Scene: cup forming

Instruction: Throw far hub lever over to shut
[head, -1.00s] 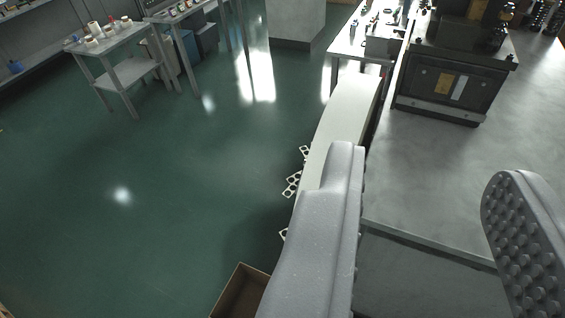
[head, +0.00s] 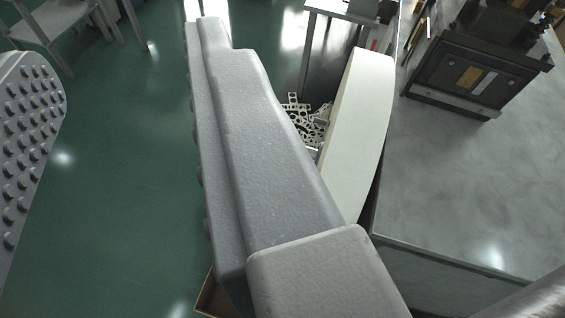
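My gripper (head: 125,45) is open and empty. One grey finger with a knobbed pad shows at the left edge, and the other runs large through the middle of the picture. The gap between them lies over bare green floor. I cannot make out the far hub lever in this view. The near finger and wrist hide part of the floor and the area beside the machine.
A curved cream panel (head: 356,130) stands right of the near finger, beside a grey metal bed (head: 450,180) carrying a dark die block (head: 475,70). Perforated scrap (head: 305,122) lies behind the finger. A cardboard box (head: 212,298) is at the bottom. Green floor is clear at left.

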